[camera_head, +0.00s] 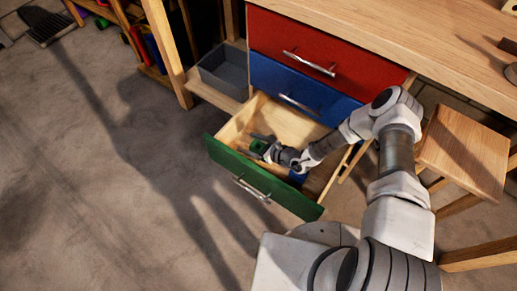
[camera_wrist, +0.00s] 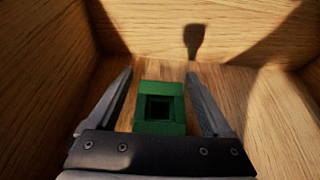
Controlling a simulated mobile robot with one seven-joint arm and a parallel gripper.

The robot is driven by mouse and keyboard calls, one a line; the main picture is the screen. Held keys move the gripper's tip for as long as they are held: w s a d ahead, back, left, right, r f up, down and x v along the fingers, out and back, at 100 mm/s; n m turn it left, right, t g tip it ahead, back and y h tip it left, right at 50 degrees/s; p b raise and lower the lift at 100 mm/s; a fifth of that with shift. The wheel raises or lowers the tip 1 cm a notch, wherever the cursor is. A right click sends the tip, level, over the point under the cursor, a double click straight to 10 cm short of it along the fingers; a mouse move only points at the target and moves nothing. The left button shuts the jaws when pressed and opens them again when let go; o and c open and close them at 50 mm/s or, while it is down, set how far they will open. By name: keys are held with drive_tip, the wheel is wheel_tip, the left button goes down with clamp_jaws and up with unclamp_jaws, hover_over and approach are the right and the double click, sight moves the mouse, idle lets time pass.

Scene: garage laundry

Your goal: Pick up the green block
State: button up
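The green block (camera_wrist: 174,127) has a square dark hollow and lies on the wooden floor of the open drawer. In the head view the block (camera_head: 258,146) shows partly behind my gripper (camera_head: 262,142), which is down inside the drawer. In the wrist view my gripper (camera_wrist: 160,75) is open, with one finger on each side of the block. A gap shows between the block and each finger, so it is not gripped. The open drawer (camera_head: 230,164) has a green front and is the lowest of three.
The blue drawer (camera_head: 285,88) and red drawer (camera_head: 290,50) above are closed. A grey bin (camera_head: 224,72) stands left and a wooden stool (camera_head: 465,150) right. The drawer walls (camera_wrist: 45,70) surround my gripper closely.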

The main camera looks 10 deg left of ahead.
clamp_jaws()
drive_tip(key=shift+r, duration=0.2)
